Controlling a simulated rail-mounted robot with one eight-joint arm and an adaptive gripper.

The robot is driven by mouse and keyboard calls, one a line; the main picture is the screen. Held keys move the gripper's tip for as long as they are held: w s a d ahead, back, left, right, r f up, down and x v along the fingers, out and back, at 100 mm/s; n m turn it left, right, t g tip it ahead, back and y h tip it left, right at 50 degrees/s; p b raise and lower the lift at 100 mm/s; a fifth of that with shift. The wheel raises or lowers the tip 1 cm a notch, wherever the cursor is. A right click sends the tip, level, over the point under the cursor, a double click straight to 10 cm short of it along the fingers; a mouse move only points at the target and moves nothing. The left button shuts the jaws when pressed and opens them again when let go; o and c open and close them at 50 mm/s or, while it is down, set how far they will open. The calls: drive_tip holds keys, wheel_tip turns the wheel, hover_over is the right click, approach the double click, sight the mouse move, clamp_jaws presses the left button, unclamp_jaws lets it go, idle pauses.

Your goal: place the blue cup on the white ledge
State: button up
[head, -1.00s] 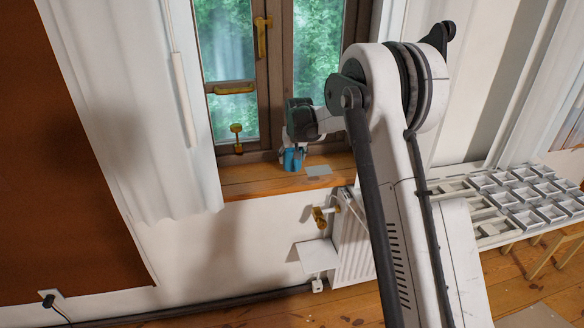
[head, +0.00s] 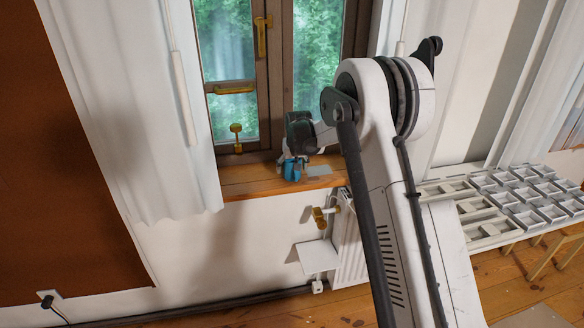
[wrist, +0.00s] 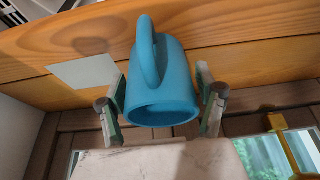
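The blue cup (head: 291,171) is over the wooden window sill, left of a pale flat patch. In the wrist view the cup (wrist: 165,80) has its open rim toward my palm and its handle toward the top of the picture. My gripper (wrist: 162,100) has one finger on each side of the cup, close against its rim. In the head view my gripper (head: 292,153) reaches down onto the cup from above. Whether the cup's base touches the sill is hard to tell. The white ledge (head: 318,257) is a small flat shelf lower on the wall, empty.
The wooden sill (head: 245,187) runs below the window. Its pale patch (head: 319,171) lies beside the cup. A white radiator (head: 353,240) with a brass valve (head: 322,215) stands beside and above the ledge. A white curtain (head: 140,130) hangs at left. Pale trays (head: 525,195) are at right.

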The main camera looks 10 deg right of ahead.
drive_tip(key=p+v, duration=0.1)
drive_tip(key=v, duration=1.1)
drive_tip(key=shift+r, duration=0.1)
drive_tip(key=s+a+r, duration=0.1)
drive_tip(key=s+r, duration=0.4)
drive_tip(key=s, duration=0.3)
drive_tip(key=s+r+t, duration=0.1)
drive_tip(key=s+r, duration=0.4)
drive_tip(key=s, duration=0.4)
drive_tip(key=s+a+r, duration=0.1)
drive_tip(key=s+r, duration=0.3)
drive_tip(key=s, duration=0.4)
drive_tip(key=s+f, duration=0.2)
drive_tip(key=s, duration=0.9)
drive_tip(key=s+f+t, duration=0.1)
drive_tip(key=s+f, duration=0.1)
drive_tip(key=s, duration=0.9)
drive_tip(key=shift+s+a+f+t, duration=0.3)
drive_tip(key=shift+s+a+f, duration=0.05)
drive_tip(key=shift+a, duration=0.1)
drive_tip(key=shift+s+f, duration=0.2)
drive_tip(key=shift+s, duration=0.1)
drive_tip(key=shift+c, duration=0.8)
drive_tip(key=shift+s+f, duration=0.1)
drive_tip(key=shift+c, duration=1.2)
drive_tip(key=c, duration=1.1)
